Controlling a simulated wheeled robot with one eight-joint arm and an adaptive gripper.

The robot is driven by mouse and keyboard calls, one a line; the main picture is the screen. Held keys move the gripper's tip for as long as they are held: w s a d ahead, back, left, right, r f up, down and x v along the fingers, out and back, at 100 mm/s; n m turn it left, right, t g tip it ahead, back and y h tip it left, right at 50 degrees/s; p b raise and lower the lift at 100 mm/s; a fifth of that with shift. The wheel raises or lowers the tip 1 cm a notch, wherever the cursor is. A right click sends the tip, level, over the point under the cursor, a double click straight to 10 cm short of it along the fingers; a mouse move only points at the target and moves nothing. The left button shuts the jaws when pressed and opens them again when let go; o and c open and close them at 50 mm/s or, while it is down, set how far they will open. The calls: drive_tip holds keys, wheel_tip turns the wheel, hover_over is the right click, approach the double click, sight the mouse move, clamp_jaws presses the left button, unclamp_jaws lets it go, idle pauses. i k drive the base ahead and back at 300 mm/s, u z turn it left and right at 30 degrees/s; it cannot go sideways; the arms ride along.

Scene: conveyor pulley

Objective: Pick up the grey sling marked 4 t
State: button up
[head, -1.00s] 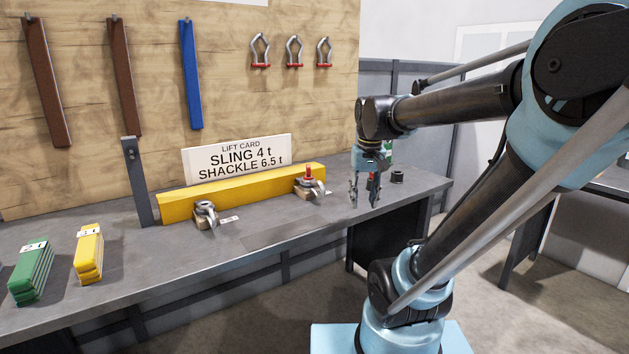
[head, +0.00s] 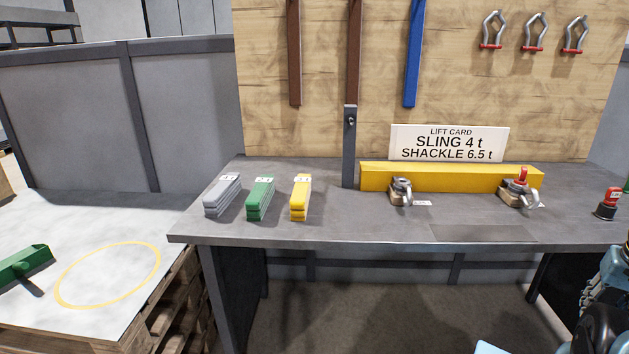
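The grey sling (head: 222,196) is a folded stack with a small white tag on top. It lies at the left end of the grey bench (head: 330,229). The tag's marking is too small to read surely. A green sling (head: 261,199) and a yellow sling (head: 300,198) lie to its right, in a row with gaps between them. My gripper is outside the present view; only a part of my arm shows at the lower right edge.
A lift card (head: 449,143) reads sling 4 t, shackle 6.5 t. A grey post (head: 350,150), a yellow beam (head: 450,178) and two shackles (head: 401,191) (head: 519,190) stand right of the slings. A pallet with a white top (head: 60,240) stands left. The bench front is clear.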

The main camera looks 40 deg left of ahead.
sight(215, 202)
drive_tip(key=u, duration=2.55)
drive_tip(key=k, duration=1.1)
drive_tip(key=u, duration=0.35)
drive_tip(key=i, duration=1.75)
drive_tip(key=z, duration=0.55)
